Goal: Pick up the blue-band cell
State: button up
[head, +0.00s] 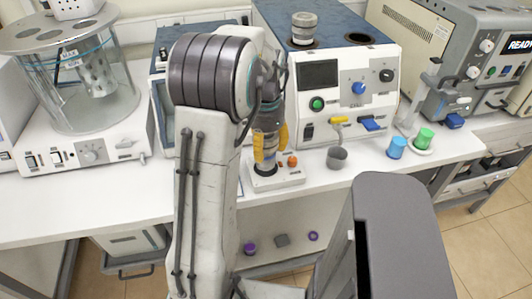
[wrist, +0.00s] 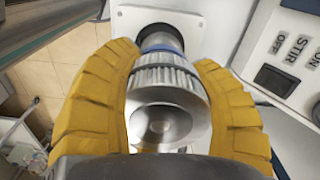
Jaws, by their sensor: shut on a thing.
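The blue-band cell (wrist: 168,100) is a silver metal cylinder with a ribbed collar; its blue band shows at the far end in the wrist view. My gripper (wrist: 170,110) has its yellow fingers closed around it, one on each side. In the head view my gripper (head: 266,150) points down over a small white base (head: 280,180) with an orange knob. The cell is mostly hidden there by the fingers and arm. Its lower end is at a dark round part on the white base; I cannot tell whether it is seated or lifted clear.
A blue-topped instrument (head: 345,85) with a metal vessel (head: 304,28) on it stands behind. A glass bath (head: 85,85) stands at left. The front left counter is clear.

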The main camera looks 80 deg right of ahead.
jog(key=s+r, duration=0.7)
jog(key=s, duration=0.4)
jog(key=shift+s+d+r, duration=0.2)
jog(key=shift+s+r, duration=0.15)
jog(key=shift+s, duration=0.05)
